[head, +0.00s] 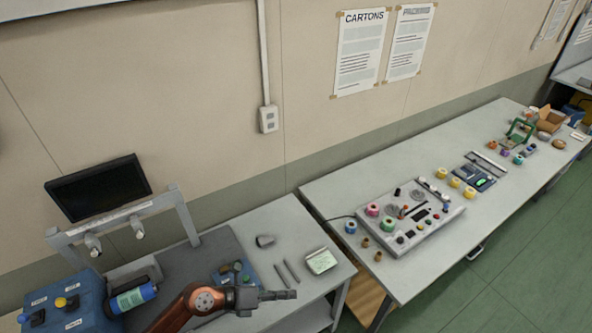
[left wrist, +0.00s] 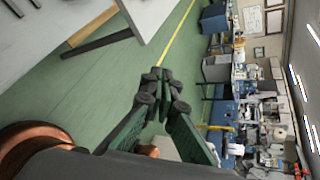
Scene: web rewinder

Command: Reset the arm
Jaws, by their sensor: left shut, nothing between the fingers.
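My left gripper (head: 280,295) reaches in from the lower left in the head view, over the front part of the left table (head: 295,235). Its dark fingers are closed together with nothing between them. In the left wrist view the gripper (left wrist: 160,75) also shows shut, with green floor behind its tips. My copper-coloured arm link shows behind it in the head view. My right gripper is in neither view.
A blue box (head: 70,305) stands at lower left. The web rewinder (head: 410,216) stands on the right table (head: 385,275). A gap separates the tables.

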